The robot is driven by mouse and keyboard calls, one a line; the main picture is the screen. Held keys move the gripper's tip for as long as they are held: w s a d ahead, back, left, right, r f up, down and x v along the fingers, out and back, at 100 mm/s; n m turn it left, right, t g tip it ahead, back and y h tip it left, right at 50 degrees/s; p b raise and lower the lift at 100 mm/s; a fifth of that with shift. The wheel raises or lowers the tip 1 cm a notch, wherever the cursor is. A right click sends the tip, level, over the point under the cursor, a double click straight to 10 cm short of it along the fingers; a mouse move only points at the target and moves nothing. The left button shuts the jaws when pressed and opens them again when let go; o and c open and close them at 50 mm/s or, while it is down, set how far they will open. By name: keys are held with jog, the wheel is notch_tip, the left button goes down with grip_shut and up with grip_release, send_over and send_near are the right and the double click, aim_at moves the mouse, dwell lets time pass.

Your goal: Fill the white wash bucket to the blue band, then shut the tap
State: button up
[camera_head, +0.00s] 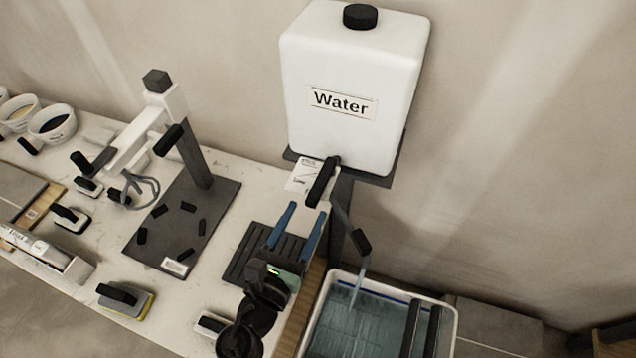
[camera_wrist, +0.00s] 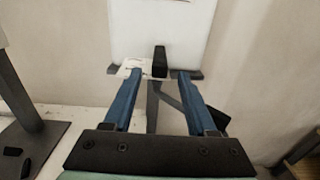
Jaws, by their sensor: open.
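The white wash bucket (camera_head: 452,325) stands at the lower right, cut off by the frame edge. Bluish water (camera_head: 345,325) lies in it, and a blue band (camera_head: 385,286) shows along the inner far wall above the water. A thin stream (camera_head: 356,288) falls from the tap's spout (camera_head: 359,243) into the bucket. The tap's black lever (camera_head: 321,182) is below the white water tank (camera_head: 350,90); it also shows in the wrist view (camera_wrist: 160,62). My gripper (camera_head: 308,209) is open, with blue fingers. In the wrist view my gripper (camera_wrist: 159,76) has its fingertips on either side of the lever; contact cannot be told.
A grey post stand (camera_head: 190,215) and a dark ribbed rack (camera_head: 245,262) are on the white bench to the left. A sponge float (camera_head: 125,300) lies near the front edge. Two dark bars (camera_head: 425,330) lie across the bucket. A grey block (camera_head: 495,325) is right of it.

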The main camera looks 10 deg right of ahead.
aim_at(318, 186)
jog(key=x, duration=0.7)
jog(key=shift+w+p, duration=0.15)
jog(key=shift+p, duration=0.25)
grip_shut()
dwell(0.9)
